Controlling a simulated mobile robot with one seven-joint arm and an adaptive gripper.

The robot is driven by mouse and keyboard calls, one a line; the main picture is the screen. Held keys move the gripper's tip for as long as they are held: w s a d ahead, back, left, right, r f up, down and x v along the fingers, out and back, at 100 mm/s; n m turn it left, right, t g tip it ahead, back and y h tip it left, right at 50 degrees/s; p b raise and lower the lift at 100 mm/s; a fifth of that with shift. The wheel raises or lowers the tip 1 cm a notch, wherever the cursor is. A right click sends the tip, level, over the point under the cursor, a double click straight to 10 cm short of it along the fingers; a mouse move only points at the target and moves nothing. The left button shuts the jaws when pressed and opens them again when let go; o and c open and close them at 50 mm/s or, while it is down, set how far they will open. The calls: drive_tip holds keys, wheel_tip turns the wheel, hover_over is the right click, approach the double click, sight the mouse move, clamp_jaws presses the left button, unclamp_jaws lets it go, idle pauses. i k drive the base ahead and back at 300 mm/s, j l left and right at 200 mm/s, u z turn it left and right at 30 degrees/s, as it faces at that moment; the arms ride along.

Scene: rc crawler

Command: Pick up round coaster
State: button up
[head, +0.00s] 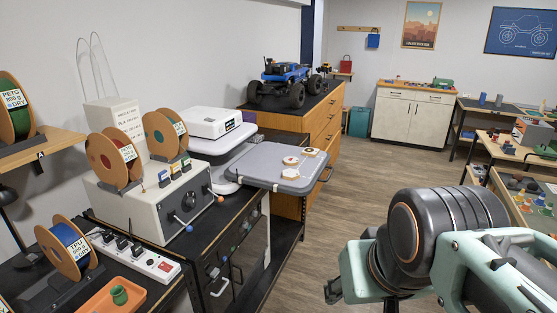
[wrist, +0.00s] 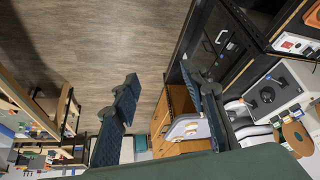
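Several small round, pale discs with coloured centres lie on a grey tray-like top (head: 262,166). One coaster-like disc (head: 310,152) is at the back right, another (head: 291,161) is in the middle, and a third (head: 290,173) is nearest; I cannot tell which is the round coaster. In the wrist view, the grey top (wrist: 186,131) shows small beyond the fingers, with no disc clear on it. My gripper (wrist: 165,92) is open and empty, its two dark fingers wide apart.
A white printer (head: 206,122) and a control box (head: 160,205) with spools stand left of the grey top. A blue toy truck (head: 284,82) sits on the wooden cabinet behind. Benches with parts (head: 500,148) are at right. The wooden floor (head: 345,165) between is clear.

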sight(291, 161)
drive_tip(key=i+l+u, duration=0.3)
drive_tip(key=i+l, duration=0.25)
drive_tip(key=i+l+u, duration=0.3)
drive_tip(key=i+l, duration=0.2)
drive_tip(key=l, duration=0.2)
